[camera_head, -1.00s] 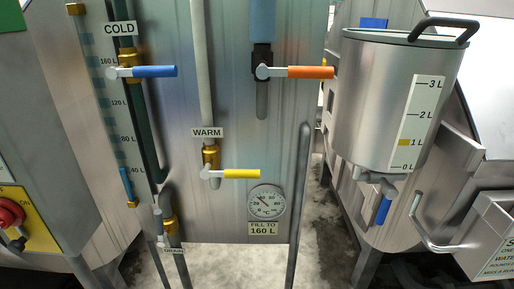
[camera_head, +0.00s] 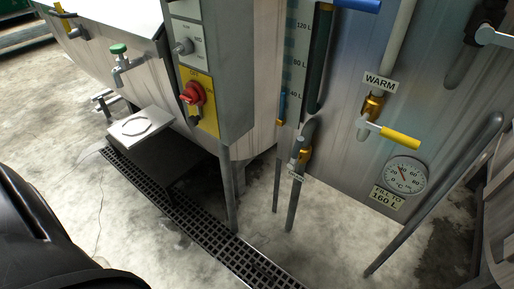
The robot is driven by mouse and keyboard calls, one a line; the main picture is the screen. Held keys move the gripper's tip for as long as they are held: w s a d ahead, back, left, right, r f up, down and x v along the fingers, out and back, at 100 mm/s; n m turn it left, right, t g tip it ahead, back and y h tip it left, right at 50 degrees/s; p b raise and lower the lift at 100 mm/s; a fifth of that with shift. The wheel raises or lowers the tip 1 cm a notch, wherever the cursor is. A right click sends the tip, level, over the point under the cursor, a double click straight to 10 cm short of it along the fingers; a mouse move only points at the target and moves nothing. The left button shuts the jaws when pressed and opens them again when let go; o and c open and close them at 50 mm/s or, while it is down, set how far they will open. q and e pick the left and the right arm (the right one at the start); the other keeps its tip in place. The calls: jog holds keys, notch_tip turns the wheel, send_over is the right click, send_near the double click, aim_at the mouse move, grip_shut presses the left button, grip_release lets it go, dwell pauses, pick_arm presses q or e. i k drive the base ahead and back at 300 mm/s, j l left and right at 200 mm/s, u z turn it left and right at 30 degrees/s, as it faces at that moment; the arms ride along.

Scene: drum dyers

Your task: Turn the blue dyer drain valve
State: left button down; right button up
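A brass valve (camera_head: 304,157) sits on a bent grey pipe (camera_head: 291,205) low at the centre, with a small white label (camera_head: 296,173) that is too small to read now. A grey lever-like part shows beside this valve. A thin vertical blue handle (camera_head: 282,107) stands at the foot of the level gauge (camera_head: 297,60). A green-handled tap (camera_head: 119,51) is on the steel vessel at the upper left. Which of these belongs to the blue dyer I cannot tell. Neither of my grippers is in view.
A control box (camera_head: 214,70) with a red knob (camera_head: 193,93) stands left of centre. A yellow-handled WARM valve (camera_head: 399,138) and a dial (camera_head: 405,176) are on the right panel. A floor drain grate (camera_head: 205,232) runs diagonally. Concrete floor (camera_head: 70,150) is open at left.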

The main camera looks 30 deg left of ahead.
aim_at(300, 140)
jog(key=u, duration=0.7)
